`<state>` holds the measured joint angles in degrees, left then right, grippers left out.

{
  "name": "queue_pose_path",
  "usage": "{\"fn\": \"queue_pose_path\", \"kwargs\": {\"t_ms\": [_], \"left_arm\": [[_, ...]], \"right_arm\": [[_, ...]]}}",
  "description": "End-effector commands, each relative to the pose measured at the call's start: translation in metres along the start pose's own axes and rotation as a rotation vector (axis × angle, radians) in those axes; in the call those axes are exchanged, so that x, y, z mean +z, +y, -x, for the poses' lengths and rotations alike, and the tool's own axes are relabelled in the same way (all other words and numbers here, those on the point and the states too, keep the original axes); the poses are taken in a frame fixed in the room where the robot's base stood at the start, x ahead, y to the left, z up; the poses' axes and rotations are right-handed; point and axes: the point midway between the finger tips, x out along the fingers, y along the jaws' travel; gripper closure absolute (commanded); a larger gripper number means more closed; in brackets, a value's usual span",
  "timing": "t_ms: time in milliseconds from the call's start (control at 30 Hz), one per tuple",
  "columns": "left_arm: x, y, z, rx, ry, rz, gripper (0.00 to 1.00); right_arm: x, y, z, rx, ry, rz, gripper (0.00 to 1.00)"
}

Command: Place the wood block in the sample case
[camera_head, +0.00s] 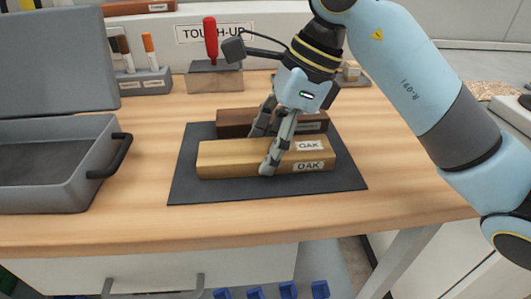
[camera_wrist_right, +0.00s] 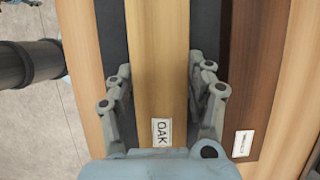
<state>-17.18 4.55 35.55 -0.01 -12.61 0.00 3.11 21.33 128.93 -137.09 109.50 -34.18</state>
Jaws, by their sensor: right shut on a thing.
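The light oak wood block (camera_head: 230,158), with OAK labels, lies flat on a dark mat (camera_head: 190,190) on the bench. My right gripper (camera_head: 264,150) reaches down over it, its fingers shut on the block's two long sides near the middle. The right wrist view shows the block (camera_wrist_right: 158,60) between both fingers (camera_wrist_right: 162,85). The block appears to rest on the mat. The grey sample case (camera_head: 45,196) stands at the left with its lid (camera_head: 55,60) raised; its visible inside looks empty. My left gripper is not in view.
A dark brown labelled block (camera_head: 240,118) lies right behind the oak block. A red-handled tool (camera_head: 210,40) in a stand and a grey marker holder (camera_head: 145,80) stand behind. The case's black handle (camera_head: 110,157) juts toward the mat. Bare bench separates mat and case.

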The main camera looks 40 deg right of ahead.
Motion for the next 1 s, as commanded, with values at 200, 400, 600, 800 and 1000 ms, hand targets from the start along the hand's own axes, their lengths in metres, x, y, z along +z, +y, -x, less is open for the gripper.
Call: {"fn": "queue_pose_path", "kwargs": {"t_ms": [200, 400, 600, 800, 1000], "left_arm": [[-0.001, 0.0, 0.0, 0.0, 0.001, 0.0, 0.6], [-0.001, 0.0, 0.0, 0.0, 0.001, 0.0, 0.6], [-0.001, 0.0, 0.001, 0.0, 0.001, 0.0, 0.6], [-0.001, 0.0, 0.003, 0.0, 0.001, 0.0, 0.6], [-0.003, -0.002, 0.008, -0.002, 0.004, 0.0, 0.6]], "right_arm": [[0.0, 0.0, 0.0, -0.001, -0.001, 0.0, 0.92], [0.001, 0.0, 0.001, -0.001, -0.001, 0.001, 0.92], [0.006, -0.001, 0.012, -0.003, -0.002, 0.003, 0.92], [0.01, 0.002, 0.046, -0.008, 0.006, 0.005, 0.92], [-0.011, 0.021, 0.076, -0.007, 0.011, 0.006, 0.92]]}}
